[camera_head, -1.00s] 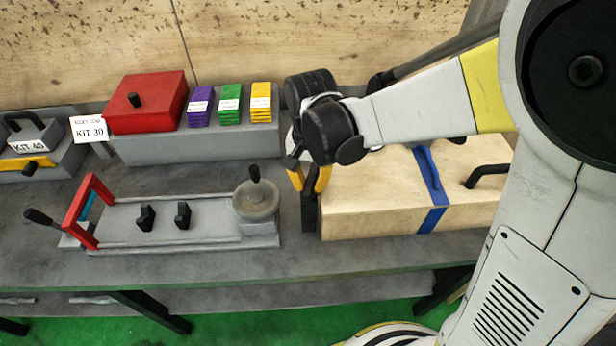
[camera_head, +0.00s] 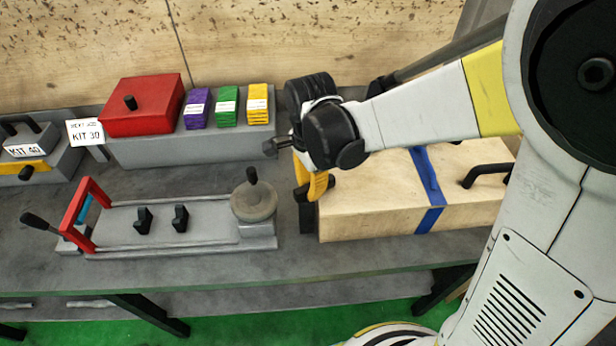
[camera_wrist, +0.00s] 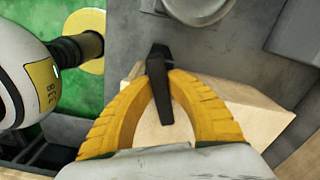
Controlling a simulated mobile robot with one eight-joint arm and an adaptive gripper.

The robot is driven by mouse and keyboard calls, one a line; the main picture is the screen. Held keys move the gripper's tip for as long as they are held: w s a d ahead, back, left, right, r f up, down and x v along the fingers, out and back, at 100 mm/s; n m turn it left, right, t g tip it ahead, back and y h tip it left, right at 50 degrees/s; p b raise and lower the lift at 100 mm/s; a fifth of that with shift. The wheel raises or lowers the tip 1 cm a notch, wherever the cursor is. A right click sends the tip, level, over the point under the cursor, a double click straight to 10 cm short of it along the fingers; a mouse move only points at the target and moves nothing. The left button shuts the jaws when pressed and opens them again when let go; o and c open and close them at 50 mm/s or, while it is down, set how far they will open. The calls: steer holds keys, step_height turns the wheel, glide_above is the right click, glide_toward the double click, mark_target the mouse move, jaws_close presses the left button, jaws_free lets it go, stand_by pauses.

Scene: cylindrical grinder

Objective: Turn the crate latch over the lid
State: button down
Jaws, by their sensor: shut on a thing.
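The wooden crate (camera_head: 370,208) sits on the bench at the right, with its pale lid strapped by a blue band (camera_head: 430,185). My gripper (camera_head: 312,185) is at the crate's left end, yellow fingers pointing down. In the wrist view my gripper (camera_wrist: 165,95) is shut on the dark crate latch (camera_wrist: 160,85), a slim black bar between the two yellow fingers. The latch lies partly over the pale wood of the crate (camera_wrist: 245,110), and its wider end reaches past the fingertips. In the head view my wrist and fingers hide most of the latch.
Left of the crate is a grey fixture with a round handwheel (camera_head: 253,201) and a red frame (camera_head: 88,212). Behind it a grey block carries a red box (camera_head: 143,108) and purple, green and yellow stacks (camera_head: 228,105). A black handle (camera_head: 485,175) stands on the crate lid.

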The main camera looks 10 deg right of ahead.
steer(key=shift+s+m, duration=0.1)
steer(key=shift+m, duration=0.4)
steer(key=c, duration=1.3)
jaws_free()
step_height(320, 180, up, 12)
